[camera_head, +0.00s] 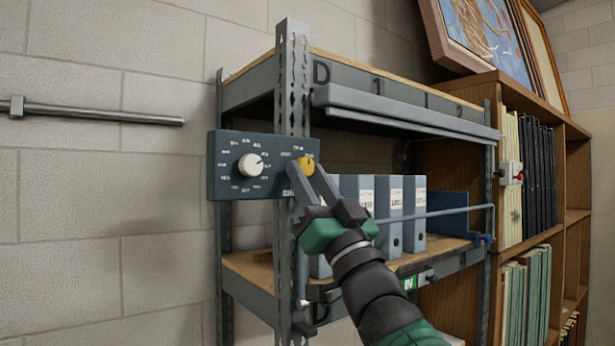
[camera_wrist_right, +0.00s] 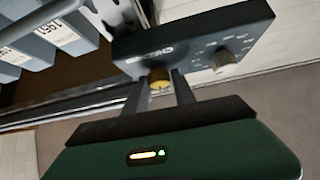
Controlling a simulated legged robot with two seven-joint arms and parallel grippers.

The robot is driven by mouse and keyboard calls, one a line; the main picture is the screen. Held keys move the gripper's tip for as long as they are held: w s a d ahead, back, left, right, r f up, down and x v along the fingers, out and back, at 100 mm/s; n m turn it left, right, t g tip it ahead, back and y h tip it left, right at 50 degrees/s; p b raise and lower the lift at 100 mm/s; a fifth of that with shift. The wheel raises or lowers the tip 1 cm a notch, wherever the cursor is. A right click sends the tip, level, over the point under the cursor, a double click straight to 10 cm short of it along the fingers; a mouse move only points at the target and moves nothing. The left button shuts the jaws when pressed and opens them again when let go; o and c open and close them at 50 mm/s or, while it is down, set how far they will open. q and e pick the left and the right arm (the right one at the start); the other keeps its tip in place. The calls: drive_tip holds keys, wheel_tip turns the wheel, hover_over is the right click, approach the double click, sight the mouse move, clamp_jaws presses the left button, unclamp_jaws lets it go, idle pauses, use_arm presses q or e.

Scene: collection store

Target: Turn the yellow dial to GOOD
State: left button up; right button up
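The yellow dial (camera_head: 306,163) sits at the right end of a dark blue control panel (camera_head: 226,184) on the shelf's front post. It also shows in the right wrist view (camera_wrist_right: 159,79). Small white print surrounds it, too small to read. My right gripper (camera_head: 305,174) reaches up to the dial from below right. In the right wrist view its fingers (camera_wrist_right: 160,88) stand open on both sides of the dial, with narrow gaps; contact is not visible. In the head view the fingers cover part of the print below the dial. My left gripper is not in view.
A white knob (camera_head: 250,165) sits on the same panel, left of the yellow dial. A grey metal shelf holds blue-grey binders (camera_head: 389,200) behind my right gripper. A grey rail (camera_head: 400,112) crosses above. A wooden bookcase (camera_head: 487,95) stands at right.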

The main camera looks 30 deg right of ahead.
drive_tip(key=shift+d, duration=0.25)
clamp_jaws()
drive_tip(key=shift+a, duration=0.25)
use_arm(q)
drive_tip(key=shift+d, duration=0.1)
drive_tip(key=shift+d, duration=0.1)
use_arm(e)
drive_tip(key=shift+d, duration=0.1)
idle(0.4)
drive_tip(key=shift+o, duration=1.7)
unclamp_jaws()
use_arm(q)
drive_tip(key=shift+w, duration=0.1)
use_arm(e)
drive_tip(key=o, duration=0.3)
drive_tip(key=shift+w, duration=0.1)
